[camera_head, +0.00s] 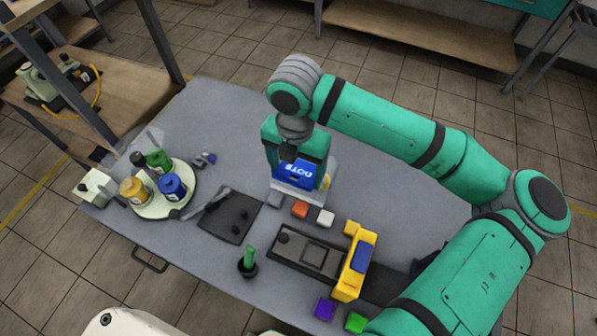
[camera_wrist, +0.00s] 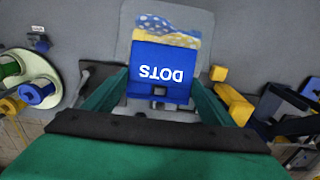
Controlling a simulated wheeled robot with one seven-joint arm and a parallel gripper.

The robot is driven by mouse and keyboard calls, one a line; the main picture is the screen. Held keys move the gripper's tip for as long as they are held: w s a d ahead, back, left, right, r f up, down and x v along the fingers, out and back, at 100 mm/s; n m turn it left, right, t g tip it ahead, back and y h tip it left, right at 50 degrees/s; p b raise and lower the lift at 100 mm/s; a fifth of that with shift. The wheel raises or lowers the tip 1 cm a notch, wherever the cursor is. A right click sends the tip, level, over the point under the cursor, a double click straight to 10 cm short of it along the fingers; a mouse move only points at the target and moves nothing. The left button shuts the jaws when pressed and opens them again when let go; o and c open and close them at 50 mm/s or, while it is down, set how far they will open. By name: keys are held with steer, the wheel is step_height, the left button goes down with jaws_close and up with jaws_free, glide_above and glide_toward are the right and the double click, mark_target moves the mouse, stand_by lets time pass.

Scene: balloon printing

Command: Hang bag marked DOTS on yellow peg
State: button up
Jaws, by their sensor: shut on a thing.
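The blue bag marked DOTS (camera_head: 292,172) is at my gripper (camera_head: 297,158), on the far side of the table's middle. In the wrist view the bag (camera_wrist: 160,70) lies between my two fingers (camera_wrist: 160,92), its lettering upside down. My gripper is shut on it. Patterned blue-and-white material with a yellow edge (camera_wrist: 168,30) shows beyond the bag. A yellow block-like part (camera_head: 351,229) stands right of the bag at the yellow-and-blue device (camera_head: 349,278). I cannot tell which yellow part is the peg.
A pale plate (camera_head: 290,188) is beneath the bag. A round stand (camera_head: 181,206) with green, yellow and blue spools is at left. A dark tray (camera_head: 232,217) and green-handled tool (camera_head: 248,259) are in front.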

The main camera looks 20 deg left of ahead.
steer(key=shift+d+f, duration=0.25)
steer(key=shift+f, duration=0.9)
steer(key=shift+s+a+f, duration=0.1)
steer(key=shift+a+f, duration=0.1)
steer(key=shift+s+a, duration=0.15)
steer(key=shift+a, duration=0.25)
steer(key=shift+d+f, duration=0.25)
steer(key=shift+d, duration=0.05)
steer(key=o, duration=1.5)
steer(key=shift+w, duration=0.2)
steer(key=shift+o, duration=0.2)
steer(key=shift+d, duration=0.15)
